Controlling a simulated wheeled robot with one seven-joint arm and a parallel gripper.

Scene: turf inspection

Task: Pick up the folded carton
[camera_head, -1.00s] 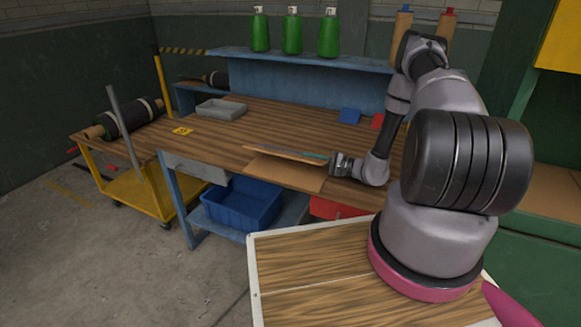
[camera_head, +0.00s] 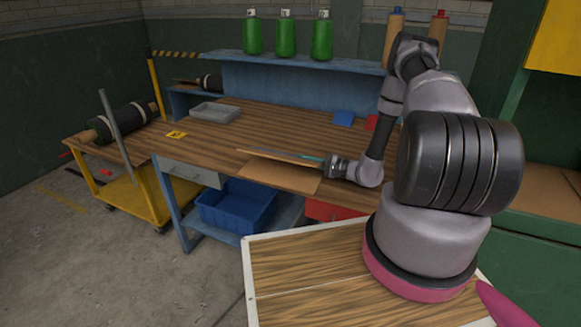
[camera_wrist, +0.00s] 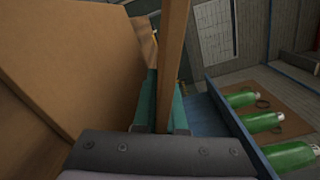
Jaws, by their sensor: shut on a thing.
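The folded carton (camera_head: 278,176) is a flat brown cardboard piece at the front edge of the wooden workbench. One panel faces the camera and a thin upper layer shows edge-on. My gripper (camera_head: 321,164) is at its right end, shut on it. In the wrist view, a broad brown carton panel (camera_wrist: 85,55) fills the left side. A narrow strip of the carton stands between the teal fingers of my gripper (camera_wrist: 165,112). The head view does not show clearly whether the carton is clear of the bench.
The workbench (camera_head: 215,137) holds a grey tray (camera_head: 214,112), a yellow card (camera_head: 176,134) and a blue block (camera_head: 344,118). Green bottles (camera_head: 285,35) stand on the shelf above. A blue bin (camera_head: 236,207) sits below. A yellow cart (camera_head: 132,202) stands left.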

